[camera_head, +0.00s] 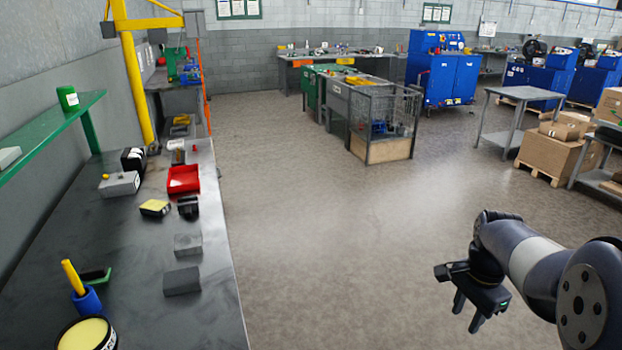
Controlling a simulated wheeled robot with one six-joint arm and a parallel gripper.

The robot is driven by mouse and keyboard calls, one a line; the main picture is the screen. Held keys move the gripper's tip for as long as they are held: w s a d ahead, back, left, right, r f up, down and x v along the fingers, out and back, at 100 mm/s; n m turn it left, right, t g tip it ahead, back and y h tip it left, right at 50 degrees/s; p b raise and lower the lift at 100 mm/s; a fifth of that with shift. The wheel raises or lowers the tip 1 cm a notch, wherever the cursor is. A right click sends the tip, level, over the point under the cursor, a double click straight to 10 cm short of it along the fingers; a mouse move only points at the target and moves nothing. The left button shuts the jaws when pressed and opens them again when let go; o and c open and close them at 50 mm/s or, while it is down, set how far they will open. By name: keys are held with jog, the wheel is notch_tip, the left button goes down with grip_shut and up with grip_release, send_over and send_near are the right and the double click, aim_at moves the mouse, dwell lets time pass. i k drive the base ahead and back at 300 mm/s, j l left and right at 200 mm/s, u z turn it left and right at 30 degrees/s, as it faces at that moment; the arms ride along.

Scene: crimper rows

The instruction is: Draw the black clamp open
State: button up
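A small black object (188,207), which looks like the black clamp, sits on the grey workbench (125,240) just in front of a red bin (184,179). It is too small to tell how far its parts are open. My gripper (467,313) is at the lower right, over the open floor, far from the bench and the clamp. Its two fingers point down and stand apart, with nothing between them.
Near the clamp are a yellow-topped block (155,208) and grey blocks (182,281). A blue cup (88,300) with a yellow-handled tool stands nearer. A green shelf (50,135) overhangs the bench's left side. The floor between bench and arm is clear.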

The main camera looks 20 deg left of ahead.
aim_at(185, 208)
jog(key=i+l+u, duration=0.15)
jog(key=i, duration=0.4)
jog(key=i+l+u, duration=0.15)
jog(key=i, duration=0.35)
jog(key=i+l+u, duration=0.15)
jog(key=i, duration=0.35)
jog(key=i+j+u, duration=0.15)
jog(key=i+u, duration=0.15)
jog(key=u, duration=0.2)
jog(key=i+u, duration=0.3)
jog(key=u, duration=0.15)
jog(key=i+u, duration=0.35)
jog(key=u, duration=0.15)
jog(key=i+l+u, duration=0.2)
jog(key=u, duration=0.25)
jog(key=i+u, duration=0.7)
